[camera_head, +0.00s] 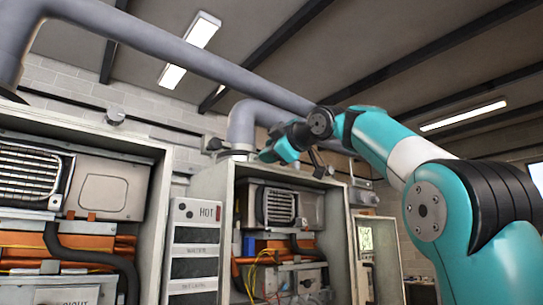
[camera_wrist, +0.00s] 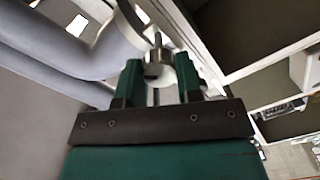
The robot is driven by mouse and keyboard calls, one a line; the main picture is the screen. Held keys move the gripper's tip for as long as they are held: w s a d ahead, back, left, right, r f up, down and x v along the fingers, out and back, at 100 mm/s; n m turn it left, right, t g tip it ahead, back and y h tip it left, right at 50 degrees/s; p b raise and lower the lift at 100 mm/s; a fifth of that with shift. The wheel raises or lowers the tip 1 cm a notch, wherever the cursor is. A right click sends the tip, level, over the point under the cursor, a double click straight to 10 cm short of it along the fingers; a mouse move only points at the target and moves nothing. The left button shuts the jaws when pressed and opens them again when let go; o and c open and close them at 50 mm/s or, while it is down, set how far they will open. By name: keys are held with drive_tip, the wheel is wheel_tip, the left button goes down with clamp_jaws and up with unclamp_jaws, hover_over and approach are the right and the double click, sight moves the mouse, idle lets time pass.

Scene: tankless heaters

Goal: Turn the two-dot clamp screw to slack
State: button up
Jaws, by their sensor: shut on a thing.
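My gripper (camera_wrist: 160,78) shows in the wrist view with a teal finger on each side of a small metal screw head (camera_wrist: 159,57). The fingers are shut on this screw. A thin stem rises from it towards a pale metal band (camera_wrist: 133,18) around the grey pipe. No dot marks are legible, so I cannot tell whether this is the two-dot screw. In the head view my gripper (camera_head: 270,154) is at the base of the grey pipe elbow (camera_head: 241,122), above the middle heater cabinet (camera_head: 227,182). The screw cannot be made out there.
A long grey pipe (camera_head: 180,50) runs overhead close to my arm. In the wrist view cabinet edges (camera_wrist: 270,63) lie right of my gripper.

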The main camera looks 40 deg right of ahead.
drive_tip(key=n+b, duration=0.1)
drive_tip(key=n, duration=0.5)
drive_tip(key=shift+f+h+b, duration=0.15)
drive_tip(key=shift+h+b, duration=0.15)
drive_tip(key=shift+b, duration=0.1)
drive_tip(key=shift+n, duration=0.3)
drive_tip(key=o, duration=0.9)
drive_tip(key=shift+a, duration=0.1)
drive_tip(key=shift+o, duration=0.2)
drive_tip(key=shift+s, duration=0.15)
drive_tip(key=s+p, duration=0.4)
drive_tip(key=s, duration=1.3)
drive_tip(key=shift+d+r, duration=0.2)
drive_tip(key=shift+r, duration=0.25)
drive_tip(key=shift+f, duration=0.1)
